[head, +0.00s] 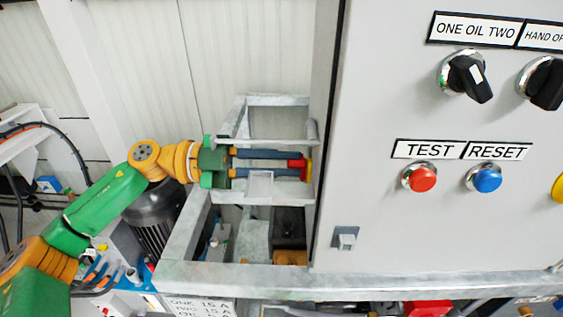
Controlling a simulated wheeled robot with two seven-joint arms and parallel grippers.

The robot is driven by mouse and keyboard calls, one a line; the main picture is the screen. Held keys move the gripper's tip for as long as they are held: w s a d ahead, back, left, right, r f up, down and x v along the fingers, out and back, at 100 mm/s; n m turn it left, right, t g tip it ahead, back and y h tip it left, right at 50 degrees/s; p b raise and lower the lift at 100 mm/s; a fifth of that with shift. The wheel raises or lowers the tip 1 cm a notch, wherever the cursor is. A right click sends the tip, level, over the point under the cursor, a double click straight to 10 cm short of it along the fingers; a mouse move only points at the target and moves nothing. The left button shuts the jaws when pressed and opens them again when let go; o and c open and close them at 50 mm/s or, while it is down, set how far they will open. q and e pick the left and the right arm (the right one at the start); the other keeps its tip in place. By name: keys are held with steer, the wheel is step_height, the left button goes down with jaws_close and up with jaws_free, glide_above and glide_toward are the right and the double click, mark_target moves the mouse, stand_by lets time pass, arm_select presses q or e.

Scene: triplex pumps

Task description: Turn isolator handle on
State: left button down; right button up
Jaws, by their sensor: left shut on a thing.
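The isolator handle (297,163) is a small red piece in front of a yellow plate (309,167) at the left side of the grey cabinet (375,230). My left arm comes in from the left, and my left gripper (292,163) points right. Its two long blue fingers lie above and below the red handle and are shut on it. The handle's exact turn angle cannot be told, as the fingers partly cover it. My right gripper is not in view.
The cabinet front carries black selector switches (470,78), a red TEST button (420,178) and a blue RESET button (486,178). A grey metal frame (190,235) surrounds my gripper closely. A dark motor (155,215) stands below my arm.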

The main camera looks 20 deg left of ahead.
arm_select(q)
steer(key=m, duration=0.1)
steer(key=m+b, duration=0.1)
steer(key=m, duration=0.1)
steer(key=f+m+b, duration=0.1)
steer(key=shift+s+d+f+m, duration=0.1)
steer(key=shift+s+m, duration=0.2)
steer(key=shift+s+f+m+b, duration=0.1)
steer(key=shift+f+m+b, duration=0.1)
steer(key=shift+m+b, duration=0.7)
steer(key=shift+f+m+b, duration=0.15)
steer(key=shift+m+b, duration=0.3)
steer(key=shift+m, duration=0.85)
steer(key=c, duration=0.8)
jaws_free()
steer(key=shift+d, duration=0.1)
steer(key=shift+c, duration=0.2)
